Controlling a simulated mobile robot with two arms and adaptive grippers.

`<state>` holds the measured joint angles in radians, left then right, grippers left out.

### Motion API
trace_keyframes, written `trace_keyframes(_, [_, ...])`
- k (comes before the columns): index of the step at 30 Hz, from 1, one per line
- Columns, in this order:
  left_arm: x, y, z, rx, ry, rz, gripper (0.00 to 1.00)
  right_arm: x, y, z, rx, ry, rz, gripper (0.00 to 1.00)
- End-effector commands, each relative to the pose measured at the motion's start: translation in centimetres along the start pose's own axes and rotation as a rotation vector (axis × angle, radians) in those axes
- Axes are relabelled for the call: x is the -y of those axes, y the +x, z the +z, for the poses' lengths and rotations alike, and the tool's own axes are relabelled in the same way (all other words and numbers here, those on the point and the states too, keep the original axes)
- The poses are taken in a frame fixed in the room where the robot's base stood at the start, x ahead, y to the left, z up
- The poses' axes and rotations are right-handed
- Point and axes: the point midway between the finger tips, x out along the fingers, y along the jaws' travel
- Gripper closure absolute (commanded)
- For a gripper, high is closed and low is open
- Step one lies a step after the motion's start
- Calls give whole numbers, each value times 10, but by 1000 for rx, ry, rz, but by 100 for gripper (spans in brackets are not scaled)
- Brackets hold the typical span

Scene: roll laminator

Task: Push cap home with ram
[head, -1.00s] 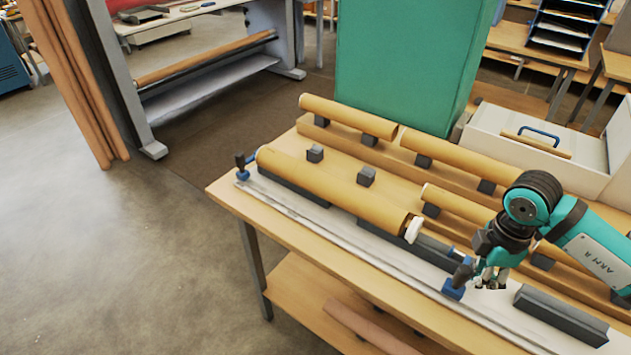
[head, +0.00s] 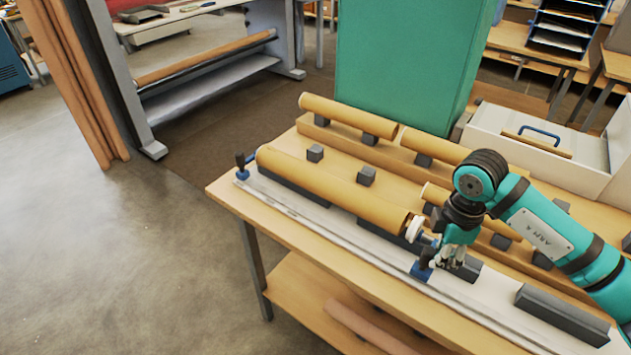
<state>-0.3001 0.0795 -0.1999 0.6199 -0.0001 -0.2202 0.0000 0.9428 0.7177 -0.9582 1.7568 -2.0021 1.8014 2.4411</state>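A long brown cardboard tube (head: 330,188) lies on dark supports along the bench's front rail (head: 330,222). A white cap (head: 414,229) sits at the tube's right end; how deep it sits I cannot tell. A blue ram carriage (head: 421,270) with a dark handle stands on the rail just right of the cap. Its metal ram tip (head: 430,240) points at the cap and looks close to or touching it. My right gripper (head: 447,262) is at the carriage's right side, fingers down; whether it grips the handle is unclear. My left gripper is not in view.
A blue end stop (head: 242,168) stands at the rail's left end. More tubes (head: 348,115) rest on the rack behind, with small dark blocks (head: 366,176) between. A dark block (head: 562,315) lies on the rail's right part. A green cabinet (head: 410,60) stands behind the bench.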

Motion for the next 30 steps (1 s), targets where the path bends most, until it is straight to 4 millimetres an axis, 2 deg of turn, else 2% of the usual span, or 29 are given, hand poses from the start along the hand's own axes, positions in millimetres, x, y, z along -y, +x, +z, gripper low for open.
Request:
trace_keyframes(3, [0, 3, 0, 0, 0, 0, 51, -9, 0, -17, -2, -2, 1, 100])
trace_keyframes(9, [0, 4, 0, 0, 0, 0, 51, -18, 0, -32, -1, 0, 1, 100])
trace_keyframes(20, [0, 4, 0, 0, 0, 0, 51, -16, 0, -28, 0, 1, 0, 100])
trace_keyframes(30, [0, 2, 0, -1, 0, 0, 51, -8, 0, -14, 0, 0, 0, 100])
